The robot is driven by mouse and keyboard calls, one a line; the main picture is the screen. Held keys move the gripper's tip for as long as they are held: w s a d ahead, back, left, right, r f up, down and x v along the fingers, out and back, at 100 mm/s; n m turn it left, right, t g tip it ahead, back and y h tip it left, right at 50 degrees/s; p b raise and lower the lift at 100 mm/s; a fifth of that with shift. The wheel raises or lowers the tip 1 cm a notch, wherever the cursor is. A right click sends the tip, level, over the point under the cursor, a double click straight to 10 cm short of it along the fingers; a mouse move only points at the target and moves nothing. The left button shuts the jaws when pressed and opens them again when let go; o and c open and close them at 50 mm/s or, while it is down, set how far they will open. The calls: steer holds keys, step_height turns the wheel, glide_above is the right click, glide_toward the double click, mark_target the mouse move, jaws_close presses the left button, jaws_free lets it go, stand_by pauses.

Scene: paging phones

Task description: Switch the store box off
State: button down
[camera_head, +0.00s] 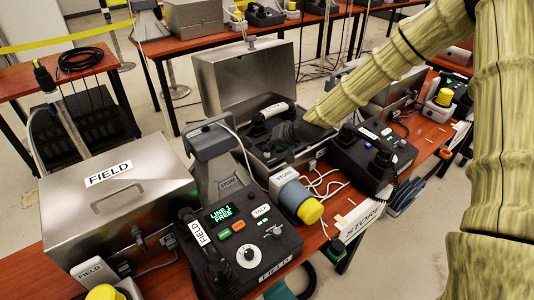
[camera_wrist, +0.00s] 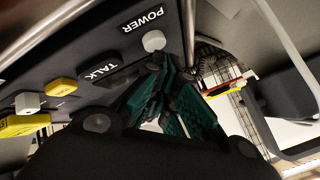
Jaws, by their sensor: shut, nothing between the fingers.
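The store box (camera_head: 205,90) is an open metal case with its lid raised, in the middle of the head view. My gripper (camera_head: 284,133) reaches down into it from the right; its fingertips are hard to make out there. In the wrist view my gripper (camera_wrist: 172,90) shows teal finger pads close together with nothing held. A dark panel carries a POWER label (camera_wrist: 142,19) with a round white knob (camera_wrist: 153,41) under it. The fingertips are close to this knob; I cannot tell whether they touch. The knob's on or off position is not readable.
A closed FIELD case (camera_head: 120,205) and a FIELD phone (camera_head: 240,240) with a lit "LINE 1 FREE" display stand in front. A yellow-capped beacon (camera_head: 308,210) is near the box. In the wrist view a TALK label (camera_wrist: 99,67) and yellow button (camera_wrist: 62,87) are left of the knob.

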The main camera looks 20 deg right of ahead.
steer(key=shift+r, duration=0.1)
steer(key=shift+r+p, duration=2.15)
steer(key=shift+r, duration=0.75)
steer(key=shift+f, duration=0.1)
